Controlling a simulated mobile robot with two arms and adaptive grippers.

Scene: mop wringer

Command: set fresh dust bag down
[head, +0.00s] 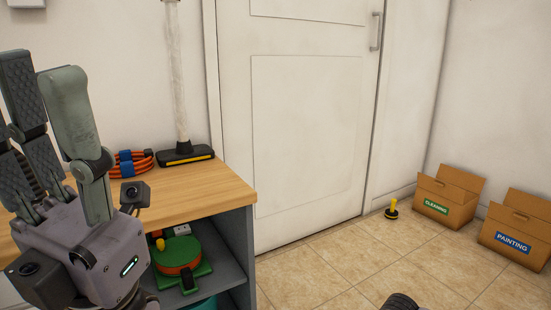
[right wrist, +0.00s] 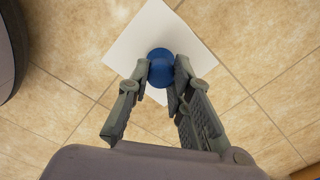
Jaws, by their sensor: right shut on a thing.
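The fresh dust bag looks like a flat white sheet (right wrist: 137,45) with a round blue piece (right wrist: 161,67) on it. In the right wrist view my right gripper (right wrist: 161,80) is shut on the blue piece, with fingers on both sides of it. The white sheet spreads out beyond the fingertips, over the tiled floor; its height above the floor cannot be told. My left gripper (head: 42,75) is at the left of the head view, fingers upward, apart and empty, in front of the wooden worktop (head: 205,187).
An orange and blue cable coil (head: 132,163) and a black floor tool (head: 185,154) stand on the worktop. A green and red reel (head: 178,256) sits on the shelf below. Boxes marked CLEANING (head: 447,197) and PAINTING (head: 514,228) stand right, near a small yellow-handled thing (head: 392,210).

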